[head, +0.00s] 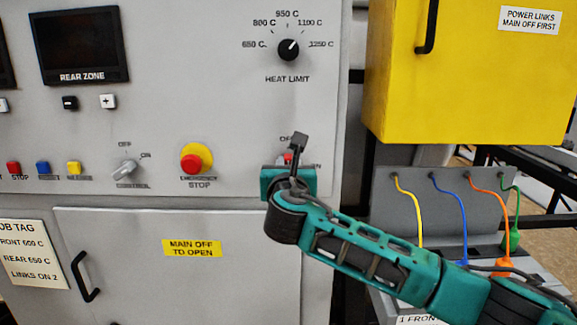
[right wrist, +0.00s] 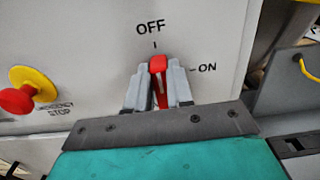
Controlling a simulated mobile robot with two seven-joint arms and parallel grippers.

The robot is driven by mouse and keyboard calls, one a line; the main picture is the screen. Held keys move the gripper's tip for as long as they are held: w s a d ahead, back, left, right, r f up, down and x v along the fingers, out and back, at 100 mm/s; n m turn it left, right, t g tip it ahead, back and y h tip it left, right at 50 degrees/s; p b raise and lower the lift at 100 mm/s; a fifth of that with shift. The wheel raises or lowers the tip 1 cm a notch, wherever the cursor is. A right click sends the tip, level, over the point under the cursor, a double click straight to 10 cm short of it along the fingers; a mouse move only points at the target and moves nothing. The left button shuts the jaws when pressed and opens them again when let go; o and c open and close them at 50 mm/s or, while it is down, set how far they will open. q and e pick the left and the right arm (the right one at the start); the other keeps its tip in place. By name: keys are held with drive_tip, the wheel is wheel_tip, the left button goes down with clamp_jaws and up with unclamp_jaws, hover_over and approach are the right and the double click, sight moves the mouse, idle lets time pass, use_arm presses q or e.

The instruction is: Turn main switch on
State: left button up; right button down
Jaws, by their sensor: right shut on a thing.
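The main switch (right wrist: 158,66) is a red handle on the grey panel, with OFF printed above it and ON to its right. In the right wrist view the handle stands upright, its tip towards the OFF mark. My right gripper (right wrist: 157,88) is shut on the handle, one grey finger on each side. In the head view the right gripper (head: 287,160) is at the panel's lower right and hides most of the switch; a bit of red shows. My left gripper is not in view.
The red emergency stop (head: 192,163) on its yellow base sits left of the switch. Further left is the control knob (head: 124,171). A yellow cabinet (head: 470,80) stands at the right, above a grey box with coloured cables (head: 412,205). A lower door (head: 130,265) is closed.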

drive_tip(key=shift+m, duration=0.3)
drive_tip(key=shift+d+f+m+b, duration=0.2)
drive_tip(key=shift+d+f+m, duration=0.15)
drive_tip(key=shift+m, duration=2.5)
drive_tip(key=shift+d+f+m+b, duration=0.15)
drive_tip(key=shift+d+f+m, duration=0.15)
drive_tip(key=shift+m, duration=2.6)
drive_tip(key=shift+d+f+m+b, duration=0.25)
drive_tip(key=shift+d+m, duration=0.15)
drive_tip(key=shift+m, duration=2.45)
drive_tip(key=c, duration=1)
unclamp_jaws()
drive_tip(key=shift+w+f, duration=0.1)
drive_tip(key=s, duration=1.3)
